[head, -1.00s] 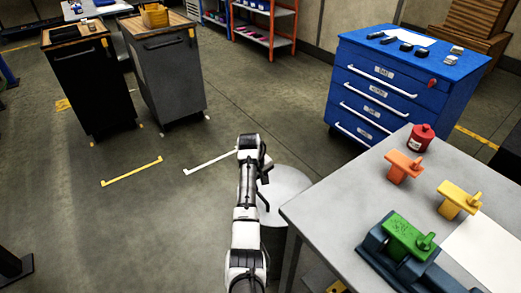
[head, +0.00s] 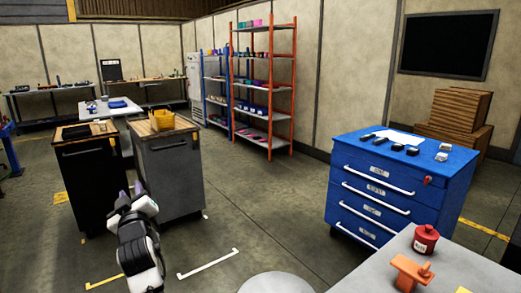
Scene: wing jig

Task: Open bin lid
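A round light-grey top (head: 276,284), which looks like the bin's lid, shows at the bottom edge of the head view, left of the grey table. Only its far part is in the picture; the bin's body is out of frame. The lid appears to be down. My gripper (head: 131,191) is at the left, in front of the black and grey cabinets and well to the left of the lid. It points away from me, and its small fingertips do not show clearly whether they are apart. I see nothing held in it.
The grey table (head: 400,280) at the bottom right carries a red container (head: 425,239) and an orange part (head: 410,272). A blue drawer cabinet (head: 400,190) stands behind it. A black cabinet (head: 88,185) and a grey cabinet (head: 172,180) stand left. The middle floor is clear.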

